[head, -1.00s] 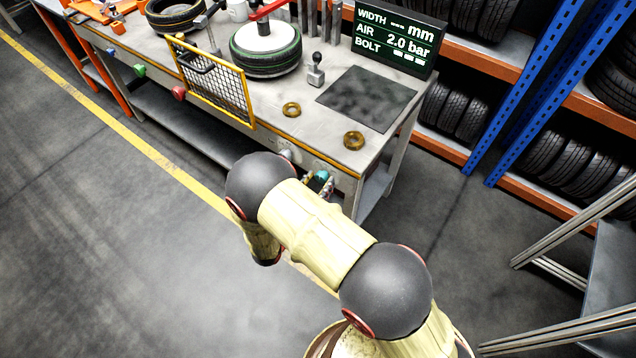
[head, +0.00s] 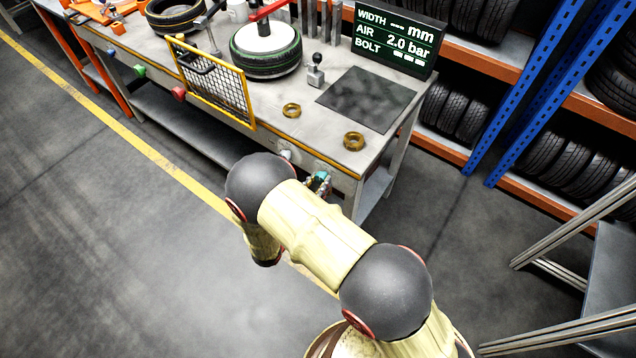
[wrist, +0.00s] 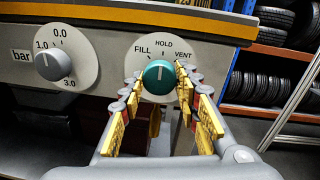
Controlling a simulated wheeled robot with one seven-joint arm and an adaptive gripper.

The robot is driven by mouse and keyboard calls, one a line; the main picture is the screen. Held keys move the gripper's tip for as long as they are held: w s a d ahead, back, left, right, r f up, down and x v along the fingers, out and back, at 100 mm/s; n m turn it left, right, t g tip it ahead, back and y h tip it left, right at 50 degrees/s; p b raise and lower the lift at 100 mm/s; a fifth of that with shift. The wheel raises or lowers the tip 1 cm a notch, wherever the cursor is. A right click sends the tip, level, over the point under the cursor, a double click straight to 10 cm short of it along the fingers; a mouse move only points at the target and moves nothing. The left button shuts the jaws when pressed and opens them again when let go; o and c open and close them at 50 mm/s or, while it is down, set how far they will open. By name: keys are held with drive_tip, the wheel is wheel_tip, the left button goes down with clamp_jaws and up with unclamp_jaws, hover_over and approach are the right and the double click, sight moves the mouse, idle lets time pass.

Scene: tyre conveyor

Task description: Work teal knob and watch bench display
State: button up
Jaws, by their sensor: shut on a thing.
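The teal knob (wrist: 158,77) sits on a white dial marked FILL, HOLD and VENT on the bench front. Its pale mark points up, near HOLD. My gripper (wrist: 158,84) is shut on the knob, with a yellow-padded finger on each side. In the head view the gripper is small and partly hidden by my arm, beside the bench front. The bench display (head: 395,42) reads WIDTH dashes mm, AIR 2.0 bar and BOLT with several pale blocks.
A grey knob (wrist: 53,64) on a bar dial is left of the teal one. The bench top (head: 290,128) holds a tyre (head: 265,55), brass rings and a dark mat (head: 367,98). A yellow mesh guard (head: 213,85) stands at its front edge. Tyre racks are behind; open floor lies left.

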drive_tip(key=shift+m, duration=0.4)
drive_tip(key=m+b, duration=0.2)
drive_tip(key=m, duration=0.2)
drive_tip(key=shift+f+h, duration=0.1)
drive_tip(key=shift+h, duration=0.2)
drive_tip(key=shift+m+b, duration=0.7)
drive_tip(key=shift+m, duration=1.4)
drive_tip(key=o, duration=1.1)
drive_tip(key=shift+c, duration=0.2)
drive_tip(key=shift+o, duration=0.5)
drive_tip(key=shift+a, duration=0.1)
